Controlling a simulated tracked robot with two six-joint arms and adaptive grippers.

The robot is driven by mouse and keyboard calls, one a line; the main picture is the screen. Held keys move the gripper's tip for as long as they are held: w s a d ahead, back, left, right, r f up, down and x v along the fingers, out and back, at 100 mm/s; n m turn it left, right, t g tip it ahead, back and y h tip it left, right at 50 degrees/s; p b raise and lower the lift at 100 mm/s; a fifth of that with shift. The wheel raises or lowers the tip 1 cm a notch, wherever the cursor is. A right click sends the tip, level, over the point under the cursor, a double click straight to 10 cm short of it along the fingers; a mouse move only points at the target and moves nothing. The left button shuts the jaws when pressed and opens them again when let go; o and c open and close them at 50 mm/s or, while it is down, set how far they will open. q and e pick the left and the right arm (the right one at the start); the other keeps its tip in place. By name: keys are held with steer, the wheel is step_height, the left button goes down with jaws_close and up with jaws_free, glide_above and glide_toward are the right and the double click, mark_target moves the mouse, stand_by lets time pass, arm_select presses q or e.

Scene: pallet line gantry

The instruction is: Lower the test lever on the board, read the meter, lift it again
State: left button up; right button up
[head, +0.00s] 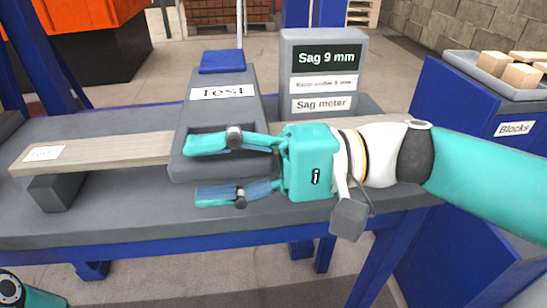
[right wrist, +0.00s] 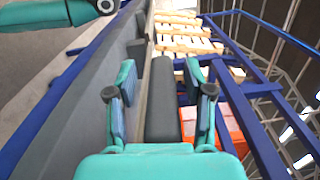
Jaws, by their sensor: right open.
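The sag meter (head: 324,75) behind reads "Sag 9 mm".
The board's left end rests on a grey block (head: 57,192) on the grey table (head: 120,215). A blue stand labelled Blocks (head: 480,120) at the right bears a grey tray (head: 463,62) of wooden blocks. The table's front left is clear.

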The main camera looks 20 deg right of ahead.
steer(key=s+d, duration=0.1)
steer(key=d, duration=1)
steer(key=shift+s+d, duration=0.35)
steer(key=shift+d, duration=0.05)
steer(key=shift+f, duration=0.1)
